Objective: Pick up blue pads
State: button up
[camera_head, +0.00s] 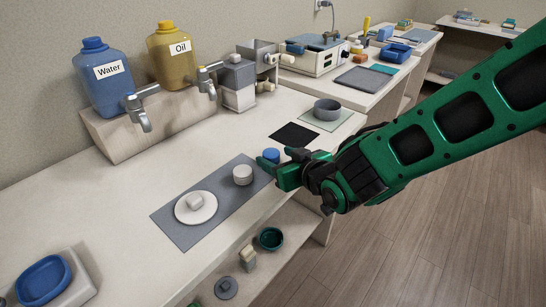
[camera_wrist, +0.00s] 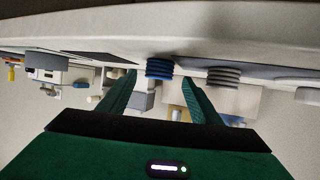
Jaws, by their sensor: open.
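The blue pads (camera_head: 271,155) form a small round stack on the counter, close to my gripper's fingertips and partly hidden by them in the head view. The blue pads also show in the wrist view (camera_wrist: 159,69), in the gap between the two green fingers. My gripper (camera_head: 276,172) is open, low over the counter, with its fingers pointing toward the stack. In the wrist view my gripper (camera_wrist: 158,80) has a finger on each side of the stack, with gaps visible. I cannot tell how far the fingertips reach around it.
A stack of grey-white pads (camera_head: 242,174) stands close by on a grey mat (camera_head: 176,222), beside a white lidded dish (camera_head: 196,208). Water (camera_head: 104,84) and oil (camera_head: 171,57) containers stand at the back.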

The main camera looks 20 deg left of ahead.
aim_at(272, 153)
jog(key=x, duration=0.4)
jog(key=shift+w, duration=0.2)
jog(key=shift+r, duration=0.1)
jog(key=c, duration=1.1)
jog(key=shift+r, duration=0.1)
